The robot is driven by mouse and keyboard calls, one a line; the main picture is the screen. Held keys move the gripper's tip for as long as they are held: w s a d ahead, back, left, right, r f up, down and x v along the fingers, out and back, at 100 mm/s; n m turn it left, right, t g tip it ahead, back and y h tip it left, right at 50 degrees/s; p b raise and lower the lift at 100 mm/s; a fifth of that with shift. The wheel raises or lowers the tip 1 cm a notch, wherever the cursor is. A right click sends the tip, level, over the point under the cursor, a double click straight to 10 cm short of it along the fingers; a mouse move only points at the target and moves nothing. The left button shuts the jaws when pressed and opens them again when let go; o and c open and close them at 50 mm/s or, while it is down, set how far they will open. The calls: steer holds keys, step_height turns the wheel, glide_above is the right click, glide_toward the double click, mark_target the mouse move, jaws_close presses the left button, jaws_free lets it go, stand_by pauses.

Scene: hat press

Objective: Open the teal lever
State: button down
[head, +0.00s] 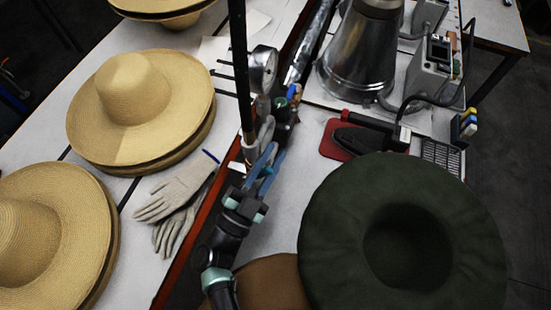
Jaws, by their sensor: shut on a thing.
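My gripper (259,179) reaches up from the bottom of the head view, beside the red table edge. Its jaws are shut on the teal lever (265,160), a narrow blue-teal handle below the pipe fittings. The fingers and the lever overlap closely, so the exact contact is hard to see. The lever sits near the foot of a dark upright pipe (240,70). A round pressure gauge (264,67) is above it, beside the pipe.
Straw hats (140,105) and grey gloves (178,195) lie on the left table. A dark green hat (400,240) fills the lower right. A steel vessel (358,60) and an iron on a red pad (332,142) stand behind it. Pipes and fittings crowd the gripper.

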steer(key=shift+a+n, duration=0.2)
steer(key=shift+n, duration=0.2)
steer(key=c, duration=0.8)
jaws_free()
steer(key=shift+r, duration=0.1)
steer(key=shift+o, duration=0.2)
